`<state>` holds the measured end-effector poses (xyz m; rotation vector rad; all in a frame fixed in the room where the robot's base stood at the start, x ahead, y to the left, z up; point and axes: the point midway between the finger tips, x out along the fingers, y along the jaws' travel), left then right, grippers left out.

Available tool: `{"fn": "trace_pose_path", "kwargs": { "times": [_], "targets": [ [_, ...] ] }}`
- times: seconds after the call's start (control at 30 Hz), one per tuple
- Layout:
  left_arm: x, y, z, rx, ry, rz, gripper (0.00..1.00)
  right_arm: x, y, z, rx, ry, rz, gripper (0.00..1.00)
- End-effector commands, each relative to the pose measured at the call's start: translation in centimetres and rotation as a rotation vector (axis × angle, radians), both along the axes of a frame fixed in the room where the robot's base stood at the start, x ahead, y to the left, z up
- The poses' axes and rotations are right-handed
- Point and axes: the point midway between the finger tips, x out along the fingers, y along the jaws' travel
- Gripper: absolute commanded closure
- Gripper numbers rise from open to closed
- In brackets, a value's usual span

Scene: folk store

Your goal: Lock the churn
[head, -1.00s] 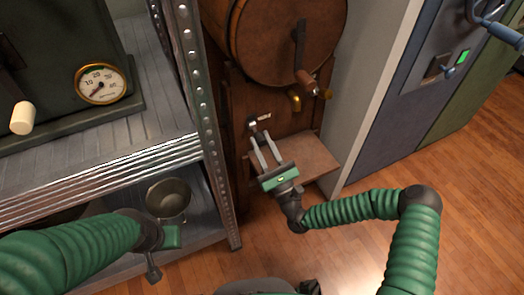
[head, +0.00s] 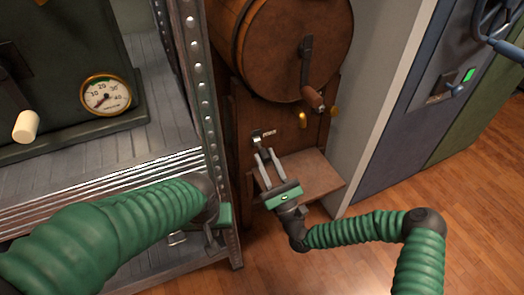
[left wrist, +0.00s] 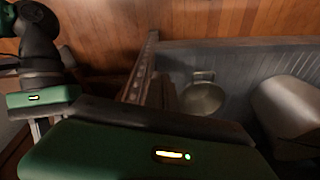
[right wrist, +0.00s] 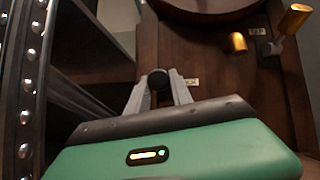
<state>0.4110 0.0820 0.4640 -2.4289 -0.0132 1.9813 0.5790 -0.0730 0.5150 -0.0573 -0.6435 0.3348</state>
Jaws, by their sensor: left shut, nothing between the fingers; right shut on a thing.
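The churn (head: 282,45) is a brown wooden barrel on a wooden stand, with a dark crank and wooden handle (head: 313,98) on its front. A small metal lever with a dark knob, the lock lever (head: 257,138), sits on the stand's front beside a small white label (head: 270,132). My right gripper (head: 264,155) is shut on its dark knob (right wrist: 159,80), seen between the fingers in the right wrist view. My left gripper (head: 215,238) is shut and empty by the metal shelf post, apart from the churn; its fingertips are hard to make out.
The metal shelf (head: 120,165) with a perforated post (head: 203,95) stands left of the churn and carries a dark box with a gauge (head: 106,95). A pan (left wrist: 203,98) shows in the left wrist view. A blue cabinet (head: 415,110) stands right. Wooden floor (head: 455,215) is clear.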

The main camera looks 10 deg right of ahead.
Motion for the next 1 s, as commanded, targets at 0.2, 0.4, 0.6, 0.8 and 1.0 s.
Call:
{"fn": "trace_pose_path", "kwargs": {
  "times": [0.2, 0.4, 0.6, 0.8, 1.0],
  "targets": [
    [4.4, -12.2, 8.1, -0.055, -0.078, 0.002, 1.00, -0.2, 0.1, -0.3, -0.001, 0.006, 0.006, 1.00],
    [10.1, -13.5, 15.4, -0.119, -0.140, 0.150, 1.00, -0.2, 0.1, -0.3, -0.002, 0.007, 0.005, 1.00],
    [12.3, -13.4, 19.3, -0.147, -0.173, 0.255, 1.00, -0.2, 0.1, -0.3, -0.002, 0.007, 0.005, 1.00],
    [13.2, -13.4, 17.9, -0.148, -0.174, 0.265, 1.00, -0.2, 0.1, -0.3, -0.002, 0.007, 0.005, 1.00],
    [14.8, -13.5, 14.0, -0.147, -0.173, 0.264, 1.00, -0.2, 0.1, -0.3, -0.002, 0.007, 0.005, 1.00]
  ]
}}
